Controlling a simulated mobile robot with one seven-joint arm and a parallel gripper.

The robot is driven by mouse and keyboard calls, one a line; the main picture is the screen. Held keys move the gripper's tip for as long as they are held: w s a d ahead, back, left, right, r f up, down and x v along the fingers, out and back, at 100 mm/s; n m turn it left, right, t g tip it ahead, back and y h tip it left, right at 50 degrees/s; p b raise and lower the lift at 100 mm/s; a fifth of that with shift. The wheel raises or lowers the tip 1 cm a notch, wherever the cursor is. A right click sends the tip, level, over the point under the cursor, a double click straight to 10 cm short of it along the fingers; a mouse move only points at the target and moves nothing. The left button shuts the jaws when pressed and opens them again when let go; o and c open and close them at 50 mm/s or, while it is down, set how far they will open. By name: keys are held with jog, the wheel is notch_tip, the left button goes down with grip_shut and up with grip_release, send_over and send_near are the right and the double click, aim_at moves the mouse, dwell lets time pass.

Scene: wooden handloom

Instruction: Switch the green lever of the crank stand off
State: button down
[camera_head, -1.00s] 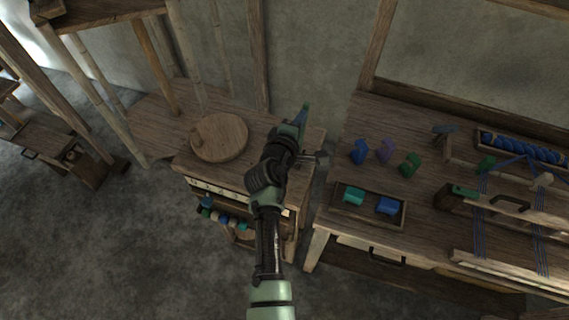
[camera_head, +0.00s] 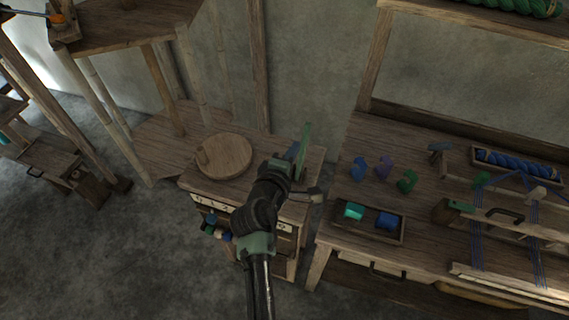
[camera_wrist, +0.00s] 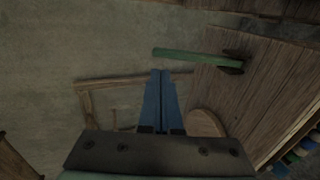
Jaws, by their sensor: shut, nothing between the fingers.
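The green lever (camera_head: 304,141) stands up at the back right of the small wooden cabinet, just beyond my gripper in the head view. In the wrist view the green lever (camera_wrist: 190,56) is a long bar running left from a dark pivot (camera_wrist: 230,65) on the wooden top. My gripper (camera_wrist: 160,72) shows there with its blue fingers together and empty, the tips below the lever's free end in the picture. I see no clear contact with the lever. My arm hides part of the cabinet top and the lever's base in the head view.
A round wooden board (camera_head: 228,158) lies on the cabinet top (camera_head: 196,180), left of my arm. To the right, a workbench (camera_head: 345,220) holds coloured pieces, a small tray (camera_head: 372,231) and a loom frame. A plain wall stands behind.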

jog(key=shift+r+v, duration=0.2)
jog(key=shift+v, duration=2.45)
jog(key=shift+s+r, duration=0.1)
jog(key=shift+s, duration=0.05)
